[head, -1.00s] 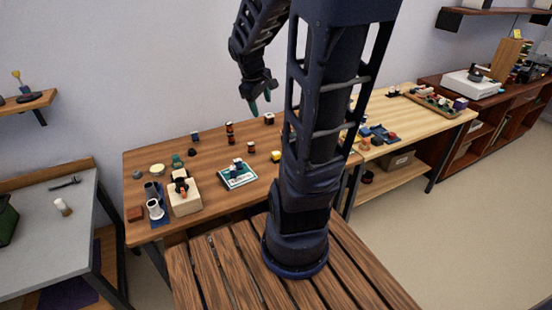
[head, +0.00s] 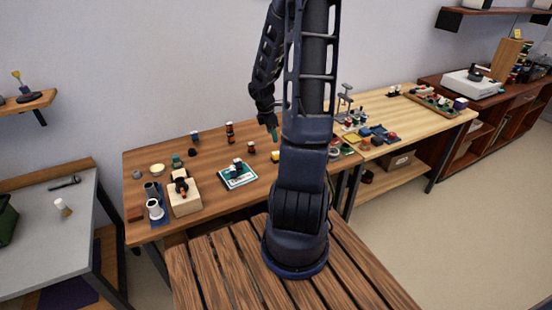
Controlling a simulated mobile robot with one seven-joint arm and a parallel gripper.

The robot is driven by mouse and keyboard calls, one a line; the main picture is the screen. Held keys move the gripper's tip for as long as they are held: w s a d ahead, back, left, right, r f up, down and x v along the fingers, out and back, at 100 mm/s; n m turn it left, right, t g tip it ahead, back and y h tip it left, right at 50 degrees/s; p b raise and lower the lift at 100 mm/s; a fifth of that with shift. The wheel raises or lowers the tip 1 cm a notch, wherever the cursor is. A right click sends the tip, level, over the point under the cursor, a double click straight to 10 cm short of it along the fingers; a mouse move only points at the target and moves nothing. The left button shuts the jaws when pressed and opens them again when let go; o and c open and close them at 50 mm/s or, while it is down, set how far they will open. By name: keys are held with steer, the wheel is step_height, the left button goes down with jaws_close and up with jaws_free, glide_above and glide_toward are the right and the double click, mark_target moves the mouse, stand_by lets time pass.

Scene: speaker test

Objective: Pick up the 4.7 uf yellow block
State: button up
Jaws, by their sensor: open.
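A small yellow block (head: 275,156) sits on the brown wooden table (head: 215,205), close to the left side of my arm. Its right part is near the edge of my arm link, and its label is too small to read. My gripper (head: 272,133) is open, points down and hangs above the table, over and slightly behind the yellow block in the picture. It is apart from the block and empty.
A white and green board (head: 237,175) lies left of the block. A small dark and red part (head: 251,148) stands close by. A wooden box (head: 185,195) and a white cup (head: 155,209) are further left. A lighter table (head: 420,125) with several parts adjoins at right.

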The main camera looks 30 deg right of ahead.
mark_target(276, 153)
steer(key=f, duration=0.1)
steer(key=f+n, duration=0.1)
steer(key=f, duration=0.1)
steer(key=shift+w+d+f, duration=0.15)
steer(key=shift+w+d, duration=0.15)
steer(key=shift+w, duration=0.05)
steer(key=shift+s+d+f, duration=0.1)
steer(key=shift+d+f, duration=0.2)
steer(key=shift+f, duration=1.4)
steer(key=shift+w+d+f, duration=0.1)
steer(key=shift+d+f, duration=0.15)
steer(key=shift+f, duration=1.45)
steer(key=shift+s+d+f, duration=0.1)
steer(key=shift+d+f, duration=0.2)
steer(key=shift+f, duration=1.4)
steer(key=c, duration=1.1)
steer(key=shift+o, duration=0.2)
steer(key=shift+r, duration=0.1)
